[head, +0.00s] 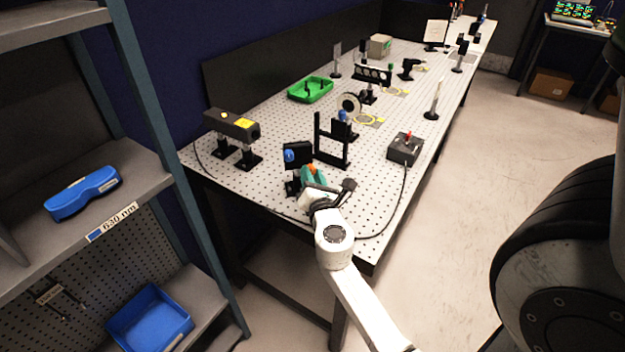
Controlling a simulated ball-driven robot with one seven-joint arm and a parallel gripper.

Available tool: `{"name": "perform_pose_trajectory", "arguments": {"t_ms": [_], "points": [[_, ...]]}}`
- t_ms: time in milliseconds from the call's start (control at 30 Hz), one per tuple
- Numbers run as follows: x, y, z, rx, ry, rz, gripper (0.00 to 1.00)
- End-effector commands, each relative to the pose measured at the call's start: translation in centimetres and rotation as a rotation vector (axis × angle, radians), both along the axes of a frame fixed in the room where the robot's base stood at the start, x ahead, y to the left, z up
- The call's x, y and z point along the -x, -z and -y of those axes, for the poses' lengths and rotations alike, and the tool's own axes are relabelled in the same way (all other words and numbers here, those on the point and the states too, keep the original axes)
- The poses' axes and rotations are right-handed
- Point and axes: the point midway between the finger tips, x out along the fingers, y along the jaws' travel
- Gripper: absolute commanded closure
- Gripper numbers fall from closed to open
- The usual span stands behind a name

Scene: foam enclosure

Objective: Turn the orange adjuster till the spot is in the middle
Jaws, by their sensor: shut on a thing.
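The orange adjuster (311,169) shows as a small patch of orange at the near end of the optical table. It is on or just beside a black mount with a blue knob (290,156). My gripper (313,175), with teal fingers, is shut around the orange adjuster, and the fingers and wrist hide most of it. A white screen (436,31) stands at the far end of the table. It is too small to tell whether a spot is on it.
The perforated table (260,185) holds a black laser box (231,124), an empty black frame (332,140), a green tray (311,89) and a control box with a red switch (404,149). Its cable curves near my arm.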

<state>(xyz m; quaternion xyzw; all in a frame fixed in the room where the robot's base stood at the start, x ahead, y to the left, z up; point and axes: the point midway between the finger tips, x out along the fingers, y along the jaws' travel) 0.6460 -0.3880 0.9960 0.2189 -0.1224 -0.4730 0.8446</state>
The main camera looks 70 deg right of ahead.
Motion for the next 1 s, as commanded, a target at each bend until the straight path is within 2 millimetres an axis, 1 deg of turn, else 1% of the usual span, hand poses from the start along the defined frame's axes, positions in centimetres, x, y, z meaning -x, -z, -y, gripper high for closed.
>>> {"name": "perform_pose_trajectory", "arguments": {"t_ms": [33, 300, 600, 800, 1000], "points": [[-0.1, 0.25, -0.08, -0.023, -0.003, 0.04, 1.0], [-0.09, 0.27, -0.08, -0.157, -0.002, 0.258, 1.0], [-0.08, 0.2, -0.08, -0.284, -0.001, 0.465, 1.0], [-0.03, 0.1, -0.06, -0.341, 0.0, 0.557, 1.0], [-0.02, 0.06, -0.03, -0.374, 0.002, 0.608, 1.0]]}}
